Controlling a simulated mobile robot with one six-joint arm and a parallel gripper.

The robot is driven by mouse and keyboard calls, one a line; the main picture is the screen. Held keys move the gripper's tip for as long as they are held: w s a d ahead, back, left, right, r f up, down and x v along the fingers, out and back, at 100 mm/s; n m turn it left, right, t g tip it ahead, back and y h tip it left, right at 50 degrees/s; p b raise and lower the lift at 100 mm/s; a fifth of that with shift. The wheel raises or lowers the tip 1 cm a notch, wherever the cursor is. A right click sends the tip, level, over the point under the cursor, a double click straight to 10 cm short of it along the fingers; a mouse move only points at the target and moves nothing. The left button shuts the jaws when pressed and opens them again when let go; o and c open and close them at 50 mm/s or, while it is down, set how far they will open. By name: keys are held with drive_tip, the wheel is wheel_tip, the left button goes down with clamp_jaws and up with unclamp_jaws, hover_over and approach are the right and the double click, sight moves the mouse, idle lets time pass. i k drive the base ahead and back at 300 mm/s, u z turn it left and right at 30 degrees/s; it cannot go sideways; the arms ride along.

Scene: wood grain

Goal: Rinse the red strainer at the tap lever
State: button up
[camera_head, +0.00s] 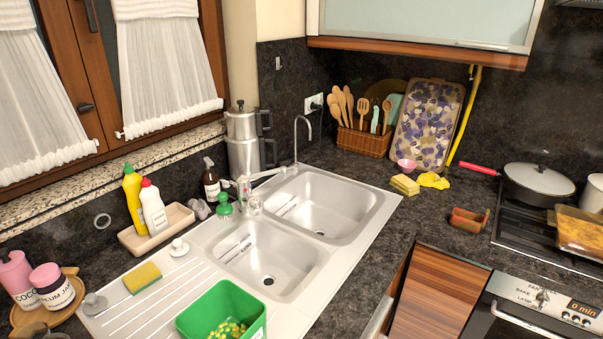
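No red strainer can be made out for sure. A small pink bowl-shaped item (406,165) stands at the back of the counter; I cannot tell whether it is a strainer. The tap (245,188) stands at the back edge of the steel sink (345,238), between a green brush and the basins. Its spout reaches right over the sink, and its lever is too small to make out clearly. A separate thin curved spout (298,130) rises behind the right basin. Both basins look empty. My gripper is not in view.
A green bin (218,312) stands at the drainboard's front. A sponge (142,278), bottles (153,207) and a steel pot (246,140) line the left and back. A lidded pan (537,184) with a red handle sits on the hob.

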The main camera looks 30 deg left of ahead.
sight(281, 168)
drive_tip(key=z, duration=1.05)
drive_tip(key=i, duration=1.8)
drive_tip(key=u, duration=1.65)
drive_tip(key=k, duration=0.1)
drive_tip(key=u, duration=1.9)
drive_tip(key=i, duration=1)
